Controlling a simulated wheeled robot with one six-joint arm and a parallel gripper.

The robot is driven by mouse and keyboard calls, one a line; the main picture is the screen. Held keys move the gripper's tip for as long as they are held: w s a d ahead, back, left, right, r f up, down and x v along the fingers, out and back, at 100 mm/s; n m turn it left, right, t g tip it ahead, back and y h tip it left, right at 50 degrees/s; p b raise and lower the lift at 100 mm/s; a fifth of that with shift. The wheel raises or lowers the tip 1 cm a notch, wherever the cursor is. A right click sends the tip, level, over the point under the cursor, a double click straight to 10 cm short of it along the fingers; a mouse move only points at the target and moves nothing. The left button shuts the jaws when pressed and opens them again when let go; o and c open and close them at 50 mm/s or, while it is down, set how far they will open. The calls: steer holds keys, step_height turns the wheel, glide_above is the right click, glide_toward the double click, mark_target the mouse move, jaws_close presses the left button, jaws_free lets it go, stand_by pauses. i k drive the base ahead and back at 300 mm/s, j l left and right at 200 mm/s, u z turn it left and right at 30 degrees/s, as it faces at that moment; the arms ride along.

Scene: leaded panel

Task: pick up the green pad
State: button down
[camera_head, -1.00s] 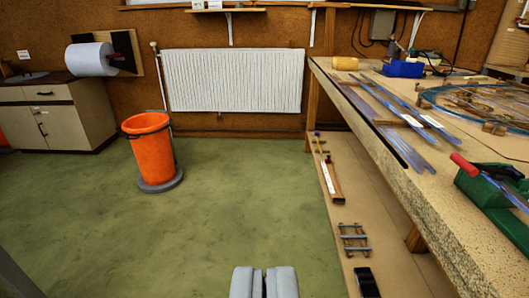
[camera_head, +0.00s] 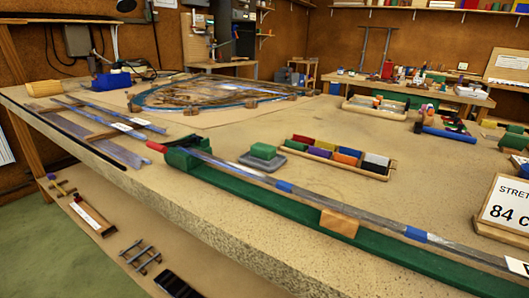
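A small green block that looks like a pad (camera_head: 263,151) sits on a grey base (camera_head: 255,162) on the workbench, near the middle of the view. Just right of it is a wooden tray (camera_head: 345,170) of coloured blocks, among them yellow, purple, blue, orange and white ones. More green blocks (camera_head: 515,141) lie at the far right of the bench. My gripper is not in this view, so its opening and its distance to the pad do not show.
A long green stretching bench (camera_head: 290,215) with a metal strip and wooden block crosses the front of the workbench (camera_head: 240,240). Metal strips (camera_head: 110,115) lie at left. A sign (camera_head: 505,205) stands at right.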

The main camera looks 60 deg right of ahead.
mark_target(262, 153)
steer(key=z, duration=1.55)
